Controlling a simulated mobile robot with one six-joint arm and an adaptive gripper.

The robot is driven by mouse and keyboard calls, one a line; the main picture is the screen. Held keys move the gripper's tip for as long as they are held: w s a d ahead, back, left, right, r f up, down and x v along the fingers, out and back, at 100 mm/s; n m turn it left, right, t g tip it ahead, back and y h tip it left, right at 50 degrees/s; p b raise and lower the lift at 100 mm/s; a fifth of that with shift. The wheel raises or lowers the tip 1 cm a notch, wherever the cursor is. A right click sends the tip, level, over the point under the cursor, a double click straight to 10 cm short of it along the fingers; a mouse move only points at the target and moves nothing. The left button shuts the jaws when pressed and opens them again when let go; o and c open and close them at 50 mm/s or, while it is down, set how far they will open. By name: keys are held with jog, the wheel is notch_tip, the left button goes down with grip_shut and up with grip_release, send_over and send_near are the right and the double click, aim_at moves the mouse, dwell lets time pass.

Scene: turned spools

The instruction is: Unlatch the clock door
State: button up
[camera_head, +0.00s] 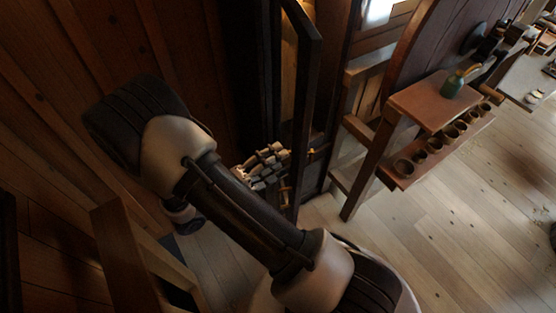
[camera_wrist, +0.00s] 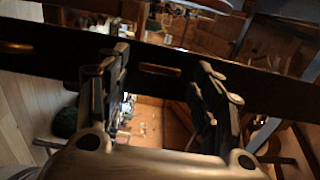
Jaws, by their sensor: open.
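In the head view, a tall dark narrow case, apparently the clock (camera_head: 262,70), stands against the wood wall. A dark upright frame (camera_head: 305,85), apparently its door, stands in front of a warm-lit interior. I cannot make out the latch. In the wrist view, my gripper (camera_wrist: 158,92) is open, with one dark finger left and one right and nothing held between them. A dark bar (camera_wrist: 270,90) with brass-coloured strips (camera_wrist: 160,70) crosses behind the fingers. I cannot tell whether they touch it.
A lower shelf (camera_head: 390,175) holds several small cups.

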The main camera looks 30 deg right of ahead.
jog(key=a, duration=1.1)
jog(key=shift+s, duration=0.4)
jog(key=shift+a, duration=0.1)
jog(key=s+r+n+t+y+b, duration=0.1)
jog(key=s+r+n+y, duration=0.3)
jog(key=n, duration=0.7)
jog(key=s+d+r+n+t+y+b, duration=0.1)
jog(key=s+r+n+y, duration=0.3)
jog(key=n+y, duration=0.4)
jog(key=s+r+n+t+y+b, duration=0.1)
jog(key=s+r+n+y, duration=0.4)
jog(key=n, duration=1.1)
jog(key=shift+d+r+t+y+b, duration=0.4)
jog(key=shift+r+y, duration=0.1)
jog(key=shift+r, duration=0.15)
